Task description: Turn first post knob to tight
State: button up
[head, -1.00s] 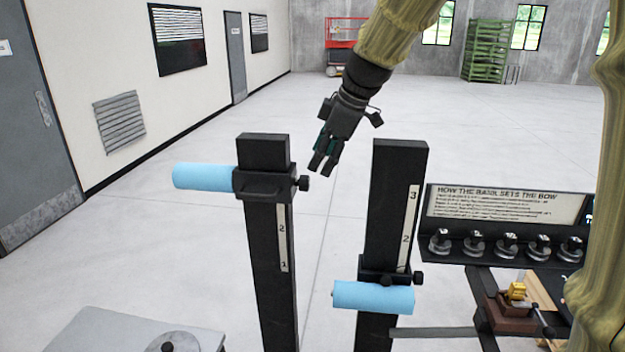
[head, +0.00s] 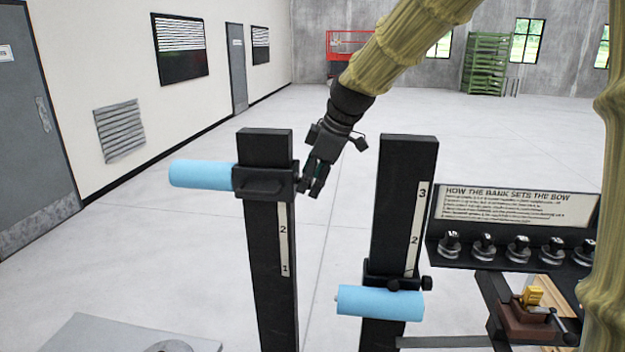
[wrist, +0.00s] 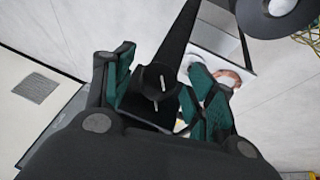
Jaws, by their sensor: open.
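The left black post (head: 268,250) carries a black sliding collar (head: 262,182) near its top, with a light blue roller (head: 203,174) out to the left. A small black knob on the collar's right side is mostly covered by my gripper (head: 314,188) in the head view. In the wrist view, my gripper (wrist: 160,68) is open, its green-padded fingers on either side of the dark knob (wrist: 155,84). I cannot tell whether the pads touch it. The right post (head: 403,210) has a lower collar with a knob (head: 427,283) and a blue roller (head: 380,302).
A sign panel with several knobs (head: 518,250) stands at the right, above a bench holding a brass-and-brown fixture (head: 533,305). A grey plate (head: 110,335) is at the lower left. Open floor lies behind the posts.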

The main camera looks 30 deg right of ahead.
jog(key=shift+s+r, duration=0.15)
jog(key=shift+s, duration=0.1)
jog(key=shift+w+f, duration=0.2)
jog(key=shift+w, duration=0.1)
jog(key=c, duration=1)
jog(key=shift+w, duration=0.1)
jog(key=shift+c, duration=0.2)
jog(key=shift+r+p, duration=0.25)
jog(key=shift+p, duration=0.05)
